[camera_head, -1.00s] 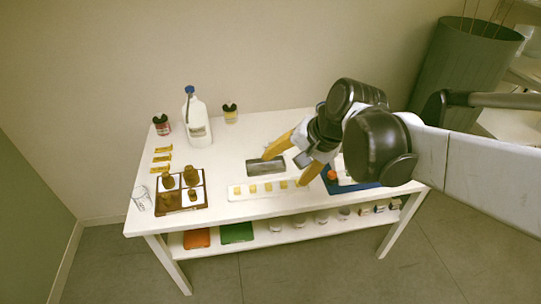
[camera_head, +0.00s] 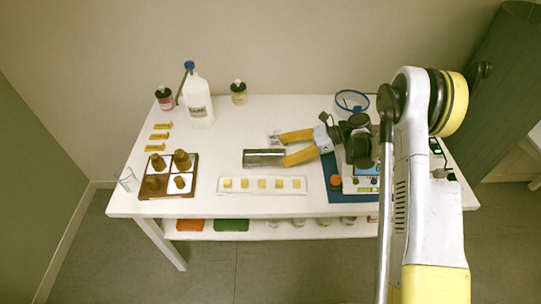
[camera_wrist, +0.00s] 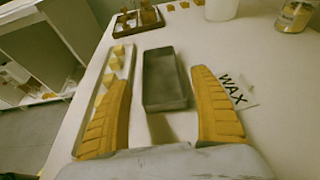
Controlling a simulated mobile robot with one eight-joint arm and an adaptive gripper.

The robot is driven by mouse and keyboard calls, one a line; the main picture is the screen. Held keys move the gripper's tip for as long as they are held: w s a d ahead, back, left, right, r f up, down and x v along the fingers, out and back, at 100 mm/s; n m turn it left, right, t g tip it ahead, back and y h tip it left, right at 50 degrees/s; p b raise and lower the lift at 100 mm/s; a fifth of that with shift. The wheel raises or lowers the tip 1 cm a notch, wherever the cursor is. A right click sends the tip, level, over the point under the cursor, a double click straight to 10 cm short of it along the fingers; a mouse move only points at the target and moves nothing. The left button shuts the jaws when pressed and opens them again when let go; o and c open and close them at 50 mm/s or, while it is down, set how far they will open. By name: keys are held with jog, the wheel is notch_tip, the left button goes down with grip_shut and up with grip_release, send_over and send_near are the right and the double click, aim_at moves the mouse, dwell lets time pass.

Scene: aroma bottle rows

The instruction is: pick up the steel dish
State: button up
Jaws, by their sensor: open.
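The steel dish (camera_head: 262,159) is a dark grey, shallow rectangular tray lying on the white table, behind a white strip of yellow cubes. My gripper (camera_head: 285,149) is open at the dish's right end, its yellow fingers pointing left. In the wrist view the dish (camera_wrist: 166,80) lies lengthwise between the two spread fingers (camera_wrist: 161,76), with a visible gap on each side. Neither finger appears to touch it. The exact height of the fingertips above the table is hard to tell.
The white strip with yellow cubes (camera_head: 291,190) lies close beside the dish, near one finger. A WAX label (camera_wrist: 236,90) lies by the other finger. A blue mat (camera_head: 330,193) with a scale is right; a brown tray (camera_head: 157,191) and white jug (camera_head: 199,105) stand left.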

aim_at(251, 161)
jog(key=b+x, duration=0.1)
jog(key=x, duration=0.1)
jog(key=b+x, duration=0.1)
jog(key=x, duration=0.2)
jog(key=b+x, duration=0.1)
jog(key=x, duration=0.1)
jog(key=shift+a+f+b, duration=0.2)
jog(key=shift+f+b, duration=0.15)
jog(key=shift+f, duration=0.05)
jog(key=shift+r, duration=0.1)
jog(key=shift+c, duration=0.2)
jog(key=c, duration=0.9)
